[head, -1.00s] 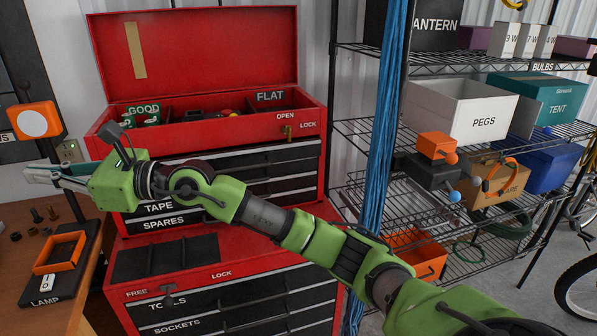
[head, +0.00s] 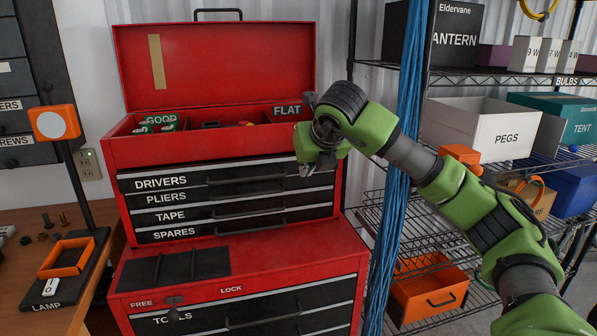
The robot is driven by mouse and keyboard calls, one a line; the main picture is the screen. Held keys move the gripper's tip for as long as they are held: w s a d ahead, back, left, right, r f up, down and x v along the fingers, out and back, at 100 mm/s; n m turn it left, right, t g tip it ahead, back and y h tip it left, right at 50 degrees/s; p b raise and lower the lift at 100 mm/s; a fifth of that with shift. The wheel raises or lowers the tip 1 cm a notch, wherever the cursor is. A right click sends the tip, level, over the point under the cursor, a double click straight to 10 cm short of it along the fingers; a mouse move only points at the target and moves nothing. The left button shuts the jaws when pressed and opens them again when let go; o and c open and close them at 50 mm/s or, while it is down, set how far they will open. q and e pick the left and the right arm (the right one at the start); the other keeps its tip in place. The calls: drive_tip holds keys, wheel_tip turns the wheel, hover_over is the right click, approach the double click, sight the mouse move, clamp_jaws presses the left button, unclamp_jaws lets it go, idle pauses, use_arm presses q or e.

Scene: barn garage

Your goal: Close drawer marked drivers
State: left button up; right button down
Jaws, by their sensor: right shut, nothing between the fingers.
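The drawer marked DRIVERS (head: 160,183) is the top one in the red tool chest (head: 200,153), above PLIERS, TAPE and SPARES. Its black front looks level, or nearly so, with the drawers below; I cannot tell whether a small gap is left. Its long handle (head: 245,178) runs across the front. My right gripper (head: 306,170) is at the right end of this drawer, pointing towards the chest. Its fingers are shut and empty, partly hidden behind the green wrist, and I cannot tell whether they touch the front. My left gripper is out of view.
The chest's lid (head: 215,65) stands open. A lower red cabinet (head: 240,265) juts forward beneath the drawers. A wooden bench with a lamp (head: 70,285) is at left. Blue cables (head: 400,150) and a wire shelf with boxes (head: 490,130) are at right.

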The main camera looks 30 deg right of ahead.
drive_tip(key=w+d+f+p, duration=0.2)
drive_tip(key=w+f, duration=0.3)
drive_tip(key=w, duration=0.3)
drive_tip(key=shift+w+d+p, duration=0.2)
drive_tip(key=shift+p, duration=0.4)
